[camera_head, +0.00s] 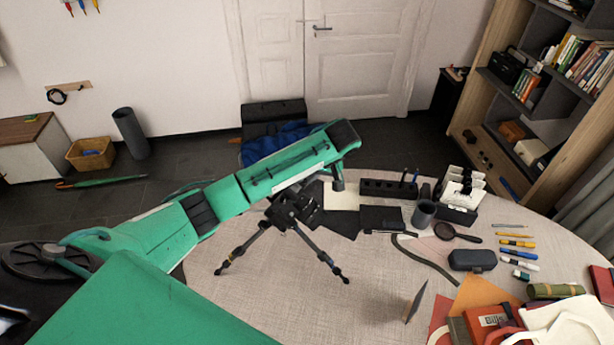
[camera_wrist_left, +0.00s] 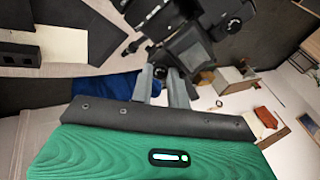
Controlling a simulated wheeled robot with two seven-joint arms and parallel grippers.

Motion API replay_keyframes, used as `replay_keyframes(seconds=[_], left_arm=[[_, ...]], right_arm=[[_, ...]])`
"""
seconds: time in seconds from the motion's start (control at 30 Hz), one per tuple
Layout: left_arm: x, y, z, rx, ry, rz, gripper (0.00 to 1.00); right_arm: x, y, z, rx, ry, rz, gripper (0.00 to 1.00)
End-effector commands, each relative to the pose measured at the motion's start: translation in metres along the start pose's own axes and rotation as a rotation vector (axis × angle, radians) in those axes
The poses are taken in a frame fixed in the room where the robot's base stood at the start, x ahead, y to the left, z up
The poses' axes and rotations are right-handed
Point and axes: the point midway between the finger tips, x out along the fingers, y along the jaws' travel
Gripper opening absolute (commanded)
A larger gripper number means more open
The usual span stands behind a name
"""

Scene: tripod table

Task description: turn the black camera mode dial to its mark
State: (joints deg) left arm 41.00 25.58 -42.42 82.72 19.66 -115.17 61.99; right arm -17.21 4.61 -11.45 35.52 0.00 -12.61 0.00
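The black camera (camera_head: 295,205) stands on a dark tripod (camera_head: 262,232) on the round table. In the left wrist view the camera (camera_wrist_left: 190,45) is dark and partly hidden behind my fingers. A small dark round part, perhaps the mode dial (camera_wrist_left: 160,72), shows between the fingertips; I cannot tell whether they touch it. Its mark is too small to see. My left gripper (camera_head: 338,186) points down close by the camera's right side in the head view. Its two grey fingers (camera_wrist_left: 160,70) are apart with a narrow gap. My right gripper is not in view.
The cloth in front of the tripod is clear.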

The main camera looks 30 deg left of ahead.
Motion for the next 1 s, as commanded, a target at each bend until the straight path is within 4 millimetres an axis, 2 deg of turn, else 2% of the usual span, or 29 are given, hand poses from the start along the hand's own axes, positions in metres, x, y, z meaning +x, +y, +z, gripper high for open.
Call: replay_keyframes(seconds=[0.03, 0.1, 0.13, 0.73, 0.87, 1.0], left_arm=[[-0.0011, 0.0002, -0.0008, -0.001, 0.002, 0.002, 0.24], [-0.001, 0.0002, -0.0007, 0.0, 0.002, 0.002, 0.38], [-0.0009, 0.0001, -0.0007, 0.0, 0.002, 0.001, 0.39], [0.0004, -0.0012, -0.0004, 0.01, -0.001, -0.004, 0.39], [0.0002, -0.0013, -0.0009, 0.069, 0.0, -0.008, 0.39], [-0.0001, -0.0011, -0.001, 0.201, 0.0, -0.018, 0.39]], right_arm=[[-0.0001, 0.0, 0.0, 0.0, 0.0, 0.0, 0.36], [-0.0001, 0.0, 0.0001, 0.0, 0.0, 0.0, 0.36], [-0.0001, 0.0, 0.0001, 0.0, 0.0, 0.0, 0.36], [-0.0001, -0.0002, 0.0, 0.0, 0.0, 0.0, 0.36], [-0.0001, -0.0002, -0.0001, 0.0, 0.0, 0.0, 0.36], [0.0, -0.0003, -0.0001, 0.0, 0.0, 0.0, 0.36]])
